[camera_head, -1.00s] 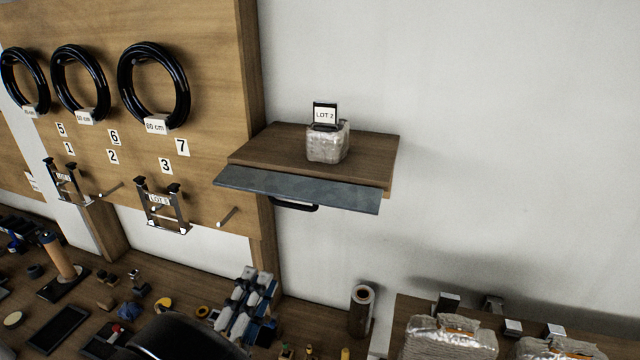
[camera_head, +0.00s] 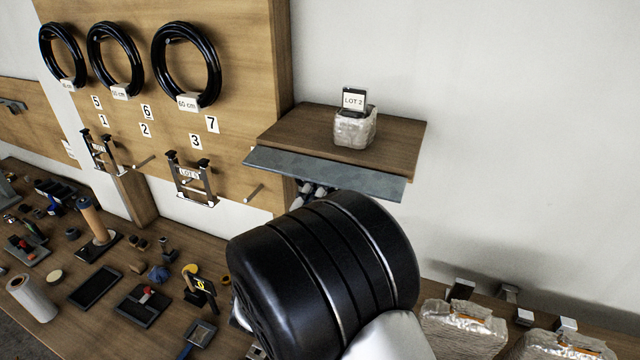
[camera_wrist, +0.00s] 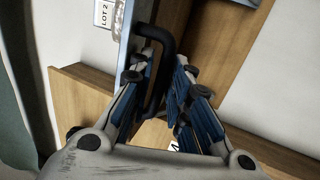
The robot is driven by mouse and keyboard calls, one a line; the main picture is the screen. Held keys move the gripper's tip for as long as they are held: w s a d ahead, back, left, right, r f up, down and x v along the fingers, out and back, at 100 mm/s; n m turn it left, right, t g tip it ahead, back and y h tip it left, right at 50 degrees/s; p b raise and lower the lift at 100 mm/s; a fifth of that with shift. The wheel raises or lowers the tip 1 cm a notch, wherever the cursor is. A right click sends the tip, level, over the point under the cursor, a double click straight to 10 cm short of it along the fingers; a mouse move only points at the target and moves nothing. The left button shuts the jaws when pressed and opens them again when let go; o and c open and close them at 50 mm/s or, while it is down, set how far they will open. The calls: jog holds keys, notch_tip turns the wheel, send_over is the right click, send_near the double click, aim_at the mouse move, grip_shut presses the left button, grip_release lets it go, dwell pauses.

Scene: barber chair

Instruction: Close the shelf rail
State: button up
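The shelf rail is a slate-grey panel (camera_head: 325,173) under a wooden wall shelf (camera_head: 300,130). It sticks out past the shelf's front edge. Its black handle shows in the wrist view (camera_wrist: 166,52), and the panel shows at the upper left there (camera_wrist: 128,32). My gripper (camera_wrist: 165,100) is open, with its blue-padded fingers on either side of the handle. Whether either finger touches the handle is unclear. In the head view my gripper (camera_head: 314,189) sits just below the rail, and my black arm hides most of it and the handle.
A wrapped block (camera_head: 355,128) with a LOT 2 tag stands on the shelf. A pegboard (camera_head: 250,60) with black coils and metal holders is at left. The workbench (camera_head: 65,315) below carries many small items. Wrapped blocks (camera_head: 462,325) lie at lower right. The wall right of the shelf is clear.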

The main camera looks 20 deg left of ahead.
jog(key=shift+w+r, duration=0.1)
jog(key=shift+w, duration=0.15)
jog(key=shift+c, duration=0.6)
grip_shut()
